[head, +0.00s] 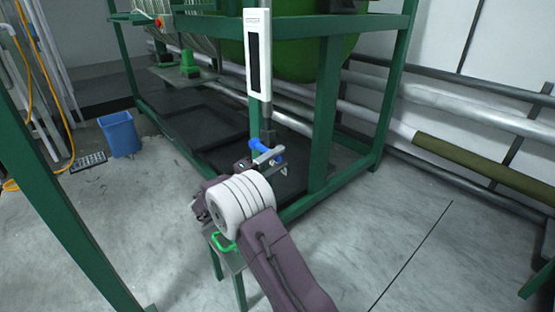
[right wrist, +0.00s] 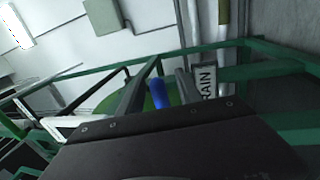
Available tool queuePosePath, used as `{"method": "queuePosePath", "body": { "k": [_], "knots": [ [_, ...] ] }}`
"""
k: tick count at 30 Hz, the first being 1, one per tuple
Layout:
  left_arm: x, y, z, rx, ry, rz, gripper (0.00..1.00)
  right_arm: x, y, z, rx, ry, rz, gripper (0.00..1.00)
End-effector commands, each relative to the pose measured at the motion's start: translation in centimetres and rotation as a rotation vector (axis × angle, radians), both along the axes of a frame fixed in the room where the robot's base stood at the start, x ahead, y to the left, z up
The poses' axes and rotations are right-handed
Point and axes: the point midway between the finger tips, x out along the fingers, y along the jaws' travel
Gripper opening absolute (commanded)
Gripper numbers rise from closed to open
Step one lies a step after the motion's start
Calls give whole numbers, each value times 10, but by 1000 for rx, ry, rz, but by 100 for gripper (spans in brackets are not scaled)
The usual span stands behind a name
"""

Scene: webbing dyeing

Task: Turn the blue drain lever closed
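The blue drain lever (head: 258,146) is on the green frame's low pipework, in the middle of the head view. My right gripper (head: 268,157) is right at it, with its grey fingers overlapping the blue part. In the right wrist view, the blue lever (right wrist: 160,93) stands between the two fingers of my right gripper (right wrist: 163,88). A narrow gap seems to show beside the lever, so the fingers look open around it. A sign (right wrist: 207,82) reading "RAIN", its first part hidden, stands just right of the fingers. My left gripper is not in view.
A green steel frame (head: 324,110) surrounds the green tank (head: 300,45). A white upright panel (head: 258,55) stands above the lever. A blue bucket (head: 120,134) is on the floor at left. Pipes (head: 480,120) run along the right wall. The floor at right is clear.

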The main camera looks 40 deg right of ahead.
Motion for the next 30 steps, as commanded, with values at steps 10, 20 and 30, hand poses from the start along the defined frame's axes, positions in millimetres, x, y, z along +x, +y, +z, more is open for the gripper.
{"method": "queuePosePath", "body": {
  "k": [10,20,30],
  "knots": [
    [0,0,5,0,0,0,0,1,8,2,-2,0,4,41],
    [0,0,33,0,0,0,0,-5,75,-10,-2,1,5,41],
    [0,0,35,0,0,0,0,-7,89,-17,-1,-1,0,41]
  ]
}}
